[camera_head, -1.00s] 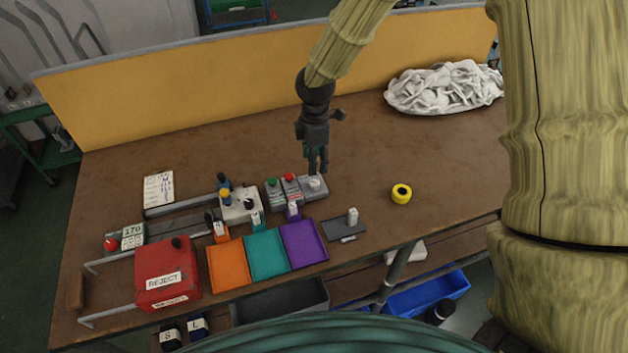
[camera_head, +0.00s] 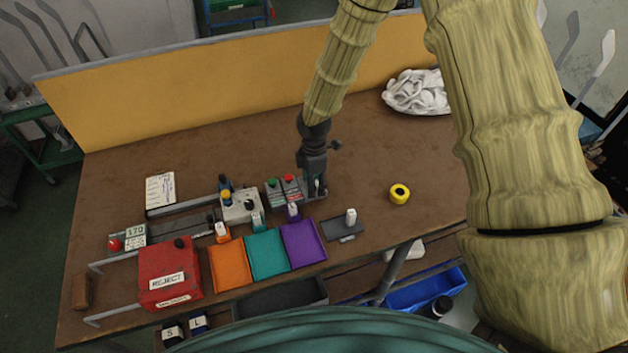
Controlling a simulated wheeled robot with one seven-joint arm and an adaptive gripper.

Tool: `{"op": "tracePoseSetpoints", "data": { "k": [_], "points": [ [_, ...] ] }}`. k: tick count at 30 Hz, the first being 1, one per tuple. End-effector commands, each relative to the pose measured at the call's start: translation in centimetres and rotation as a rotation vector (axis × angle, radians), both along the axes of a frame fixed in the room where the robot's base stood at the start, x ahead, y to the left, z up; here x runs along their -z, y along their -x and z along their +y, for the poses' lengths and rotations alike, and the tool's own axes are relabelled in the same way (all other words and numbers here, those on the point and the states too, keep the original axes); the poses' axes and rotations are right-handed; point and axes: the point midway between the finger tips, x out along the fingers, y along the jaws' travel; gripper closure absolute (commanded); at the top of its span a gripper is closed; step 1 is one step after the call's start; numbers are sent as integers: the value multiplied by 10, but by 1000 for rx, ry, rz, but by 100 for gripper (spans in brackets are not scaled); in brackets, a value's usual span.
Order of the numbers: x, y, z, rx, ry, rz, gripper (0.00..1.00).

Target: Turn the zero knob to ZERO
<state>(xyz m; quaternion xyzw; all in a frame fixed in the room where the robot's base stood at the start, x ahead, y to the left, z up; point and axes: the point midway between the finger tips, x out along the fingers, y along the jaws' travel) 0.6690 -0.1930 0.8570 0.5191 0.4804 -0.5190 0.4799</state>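My gripper (camera_head: 315,188) points down at a small grey unit at the right end of the row of devices, beside the red and green buttons. A small pale knob (camera_head: 317,183) on that unit shows between the dark fingers, which hide most of the unit. The fingers are beside the knob; I cannot tell whether they touch or grip it. No ZERO marking is readable, nor which way the knob points. A pale control box (camera_head: 240,207) with a small dark knob stands further left.
The green-button box (camera_head: 275,192) and red-button box (camera_head: 291,188) stand close left of my gripper. Orange (camera_head: 230,277), teal (camera_head: 268,264) and purple (camera_head: 303,250) trays lie in front. A yellow roll (camera_head: 399,194) is at the right; the table behind my gripper is clear.

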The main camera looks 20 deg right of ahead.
Motion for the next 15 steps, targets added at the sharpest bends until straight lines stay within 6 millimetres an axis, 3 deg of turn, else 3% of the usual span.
{"op": "tracePoseSetpoints", "data": {
  "k": [6,13,15],
  "points": [
    [0,0,0,0,0,0,53],
    [0,0,0,0,0,0,94],
    [0,0,0,0,0,0,97]
  ]
}}
